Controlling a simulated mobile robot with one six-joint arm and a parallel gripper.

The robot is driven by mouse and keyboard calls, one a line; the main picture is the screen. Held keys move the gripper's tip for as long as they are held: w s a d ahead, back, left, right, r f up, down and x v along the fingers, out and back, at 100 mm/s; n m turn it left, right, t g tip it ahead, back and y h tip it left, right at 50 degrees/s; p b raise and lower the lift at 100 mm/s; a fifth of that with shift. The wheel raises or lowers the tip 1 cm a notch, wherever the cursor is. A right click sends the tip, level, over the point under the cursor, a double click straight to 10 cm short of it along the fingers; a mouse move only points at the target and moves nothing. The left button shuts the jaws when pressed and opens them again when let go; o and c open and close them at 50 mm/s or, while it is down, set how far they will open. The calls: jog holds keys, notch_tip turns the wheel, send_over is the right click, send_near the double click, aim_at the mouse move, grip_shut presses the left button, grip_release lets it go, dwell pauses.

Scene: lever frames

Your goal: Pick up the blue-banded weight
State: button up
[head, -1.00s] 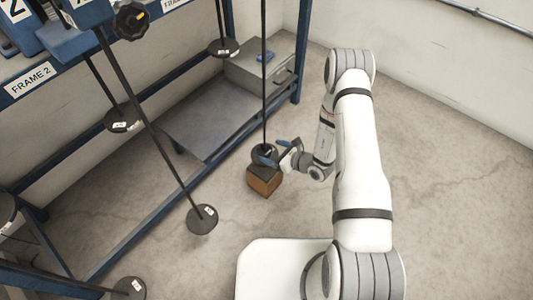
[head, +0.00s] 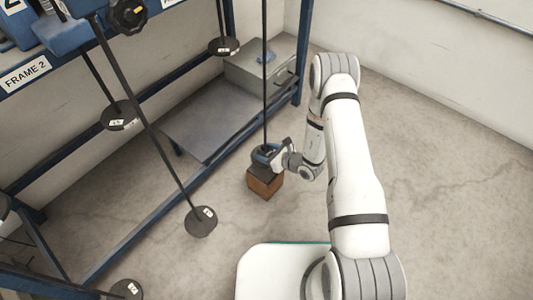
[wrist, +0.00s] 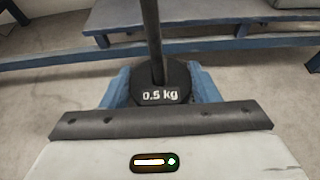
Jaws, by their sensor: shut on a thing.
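A dark round weight (wrist: 168,78) marked "0.5 kg" is in the middle of the wrist view, with a dark rod rising from it. My gripper (wrist: 160,88) has its blue fingers on both sides of this weight and is shut on it. In the head view the same weight (head: 262,157) is at the bottom of a long rod, just above a brown block (head: 265,184), with my gripper (head: 270,153) at it. The fingers hide part of its side, and I cannot make out a blue band apart from the blue fingers.
Other rods with dark labelled discs hang nearby, one disc (head: 201,221) low in front and another (head: 120,115) further left. A blue frame (head: 150,215) with a grey shelf (head: 205,125) stands behind. A grey box (head: 262,65) is at the back. The floor to the right is clear.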

aim_at(267, 152)
jog(key=c, duration=0.4)
jog(key=shift+r+p, duration=0.35)
jog(key=shift+r, duration=0.2)
jog(key=r+p, duration=0.1)
jog(key=r, duration=0.1)
jog(key=shift+s+d+r+p, duration=0.1)
jog(key=shift+d+r+p, duration=0.1)
jog(key=shift+r+p, duration=0.2)
jog(key=s+d+p, duration=0.4)
jog(key=s+d, duration=0.6)
jog(key=d, duration=0.3)
jog(key=shift+s+d, duration=0.4)
